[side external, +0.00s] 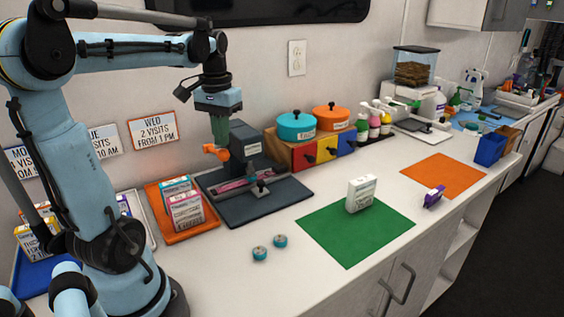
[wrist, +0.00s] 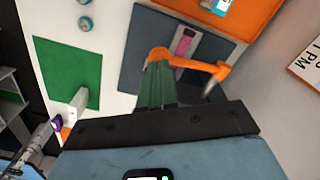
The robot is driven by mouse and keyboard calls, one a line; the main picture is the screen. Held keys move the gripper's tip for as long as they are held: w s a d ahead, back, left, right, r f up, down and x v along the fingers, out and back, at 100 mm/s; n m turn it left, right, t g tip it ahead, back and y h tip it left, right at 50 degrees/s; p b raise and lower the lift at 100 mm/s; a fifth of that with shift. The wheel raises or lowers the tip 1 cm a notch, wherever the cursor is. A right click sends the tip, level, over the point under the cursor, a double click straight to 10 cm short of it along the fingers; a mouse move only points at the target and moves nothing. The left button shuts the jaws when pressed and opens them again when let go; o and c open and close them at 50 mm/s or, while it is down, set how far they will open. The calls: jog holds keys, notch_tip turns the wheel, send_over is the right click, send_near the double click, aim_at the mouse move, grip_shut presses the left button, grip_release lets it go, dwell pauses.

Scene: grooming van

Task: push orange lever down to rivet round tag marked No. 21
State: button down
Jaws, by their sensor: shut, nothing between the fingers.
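My gripper (side external: 219,142) hangs shut and empty over the dark riveting press (side external: 248,143). The orange lever (side external: 223,154) sticks out from the press, its knob close by my fingertips. In the wrist view, my green fingers (wrist: 158,66) lie just against or over the rounded end of the orange lever (wrist: 195,64); I cannot tell whether they touch. The lever looks raised above the bed. A pink strip (side external: 237,185) lies on the press bed and also shows in the wrist view (wrist: 183,45). I cannot make out the round tag or its number.
An orange tray (side external: 181,237) with upright boxes stands left of the press. Several drawers (side external: 308,156) with teal and orange pots stand right. Two small teal tins (side external: 260,253) lie in front. A white box (side external: 361,193) stands on the green mat (side external: 335,240). The front counter is mostly clear.

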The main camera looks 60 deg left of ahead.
aim_at(223, 153)
jog(key=shift+f, duration=3)
jog(key=shift+r, duration=0.1)
notch_tip(223, 153, up, 13)
dwell(0.7)
jog(key=w+d+f+m+t, duration=0.1)
jog(key=d+f+m+t, duration=0.2)
jog(key=d+f, duration=0.3)
jog(key=w+d+f+m+t, duration=0.1)
jog(key=d+f+m+t, duration=0.2)
jog(key=d+f, duration=0.4)
jog(key=d+t, duration=0.1)
jog(key=d, duration=0.7)
jog(key=shift+w, duration=0.2)
